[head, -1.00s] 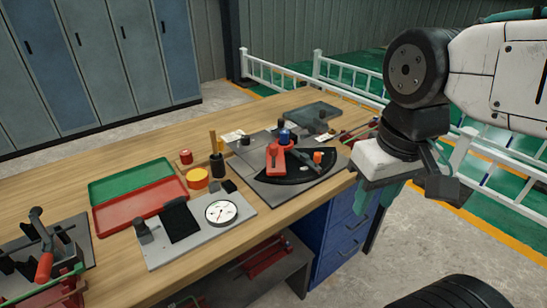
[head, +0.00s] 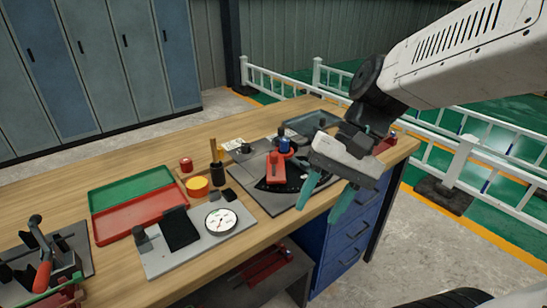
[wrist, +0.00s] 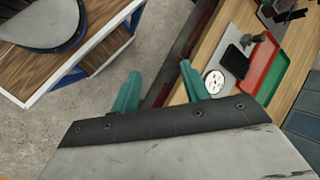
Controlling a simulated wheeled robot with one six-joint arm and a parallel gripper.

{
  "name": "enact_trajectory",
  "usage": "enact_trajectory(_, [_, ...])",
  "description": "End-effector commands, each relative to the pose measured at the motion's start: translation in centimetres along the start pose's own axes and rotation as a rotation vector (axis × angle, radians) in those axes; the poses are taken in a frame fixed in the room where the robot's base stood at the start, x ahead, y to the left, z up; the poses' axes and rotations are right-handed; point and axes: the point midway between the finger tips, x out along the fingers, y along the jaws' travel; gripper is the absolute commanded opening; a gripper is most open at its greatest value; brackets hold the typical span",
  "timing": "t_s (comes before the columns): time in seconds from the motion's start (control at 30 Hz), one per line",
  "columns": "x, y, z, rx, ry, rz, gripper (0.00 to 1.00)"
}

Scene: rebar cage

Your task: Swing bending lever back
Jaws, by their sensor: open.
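The bending lever, a red bar (head: 276,172), sits on the grey bender plate (head: 247,178) at the right part of the bench. A blue-topped post (head: 285,145) stands behind it. The plate's black arc sector (head: 266,186) is partly covered by my gripper (head: 320,206). My gripper is open and empty, with two teal fingers pointing down at the bench's front edge, right of the lever in the picture. In the wrist view the open fingers (wrist: 160,75) have nothing between them but floor and bench edge; the lever is not seen there.
A dial plate (head: 188,246), a red tray (head: 140,217) and a green tray (head: 130,190) lie left of the bender. A cup with rods (head: 217,173) stands behind. Blue drawers (head: 350,240) sit below the bench. White railings (head: 500,190) stand at right.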

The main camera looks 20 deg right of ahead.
Motion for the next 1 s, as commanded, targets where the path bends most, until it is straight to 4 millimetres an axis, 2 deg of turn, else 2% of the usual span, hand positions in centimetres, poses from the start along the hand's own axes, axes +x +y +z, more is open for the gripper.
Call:
enact_trajectory(0.2, [0.9,-4.0,-5.8,0.345,-0.228,-0.317,0.45])
enact_trajectory(0.37, [0.8,-5.6,-11.7,0.598,-0.371,-0.563,0.45])
enact_trajectory(0.53, [0.6,-5.1,-19.3,0.861,-0.493,-0.83,0.45])
enact_trajectory(0.7, [0.7,-3.0,-25.6,1.059,-0.57,-1.048,0.45])
enact_trajectory(0.83, [0.8,-1.6,-28.3,1.139,-0.594,-1.143,0.45])
enact_trajectory(1.0, [1.1,-1.8,-29.3,1.164,-0.602,-1.177,0.45])
